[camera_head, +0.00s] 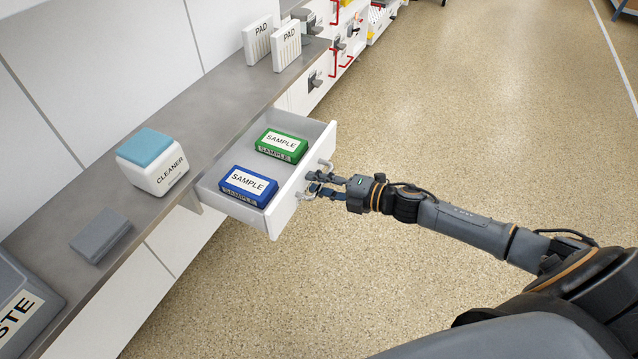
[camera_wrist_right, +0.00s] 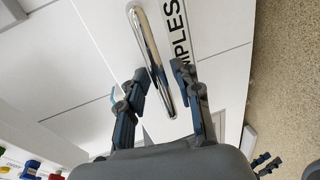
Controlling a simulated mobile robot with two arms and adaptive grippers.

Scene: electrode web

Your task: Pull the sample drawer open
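The sample drawer (camera_head: 292,205) is pulled out from the bench front, with its inside showing. A green box labelled SAMPLE (camera_head: 282,146) and a blue box labelled SAMPLE (camera_head: 248,186) lie in it. My right gripper (camera_head: 313,188) is at the drawer front, by its handle (camera_head: 327,164). In the right wrist view, the chrome handle (camera_wrist_right: 150,45) runs between the fingertips of the right gripper (camera_wrist_right: 162,68). The fingers are apart, with a gap beside the bar. Small dark finger shapes (camera_wrist_right: 266,162) at the lower right may be my left gripper; their state is unclear.
On the grey bench top (camera_head: 165,220) stand a white cleaner block with a blue top (camera_head: 152,165), a flat grey block (camera_head: 101,235), two PAD blocks (camera_head: 287,46) and a grey waste bin (camera_head: 22,305). Open floor (camera_head: 450,110) lies right of the drawer.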

